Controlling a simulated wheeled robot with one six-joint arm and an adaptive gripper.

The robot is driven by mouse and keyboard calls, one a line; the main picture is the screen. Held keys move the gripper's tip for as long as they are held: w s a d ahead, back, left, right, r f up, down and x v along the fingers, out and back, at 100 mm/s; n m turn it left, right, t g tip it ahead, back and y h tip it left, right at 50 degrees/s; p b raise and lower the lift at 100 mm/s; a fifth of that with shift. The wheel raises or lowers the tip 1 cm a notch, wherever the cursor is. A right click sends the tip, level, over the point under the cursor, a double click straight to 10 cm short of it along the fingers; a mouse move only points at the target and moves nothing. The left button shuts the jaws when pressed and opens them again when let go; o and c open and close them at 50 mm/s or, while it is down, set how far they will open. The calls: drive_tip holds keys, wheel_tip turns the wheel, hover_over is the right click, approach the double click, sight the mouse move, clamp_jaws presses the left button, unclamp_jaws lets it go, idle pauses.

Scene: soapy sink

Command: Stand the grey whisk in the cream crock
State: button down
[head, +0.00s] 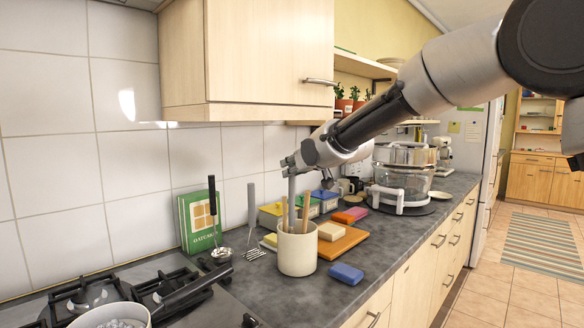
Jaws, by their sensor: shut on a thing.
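The cream crock (297,256) stands upright on the dark counter, with light wooden handles sticking up out of it. My gripper (291,168) is above the crock, shut on the top of an upright grey handle, which I take to be the grey whisk (292,190). The handle runs down toward the crock's mouth, among the wooden handles. Its lower end is hidden, so I cannot tell how deep it reaches or whether it touches the crock.
A grey-handled utensil (252,210) and a black-handled ladle (213,212) stand left of the crock, near a green book (192,220). An orange board (343,242) and blue sponge (346,273) lie to the right. The hob and pan (112,315) are front left; a cabinet (250,55) hangs above.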

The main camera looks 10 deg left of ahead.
sight(294, 179)
drive_tip(key=shift+f, duration=1.85)
drive_tip(key=c, duration=1.3)
unclamp_jaws()
drive_tip(key=shift+o, duration=0.3)
drive_tip(key=o, duration=1.1)
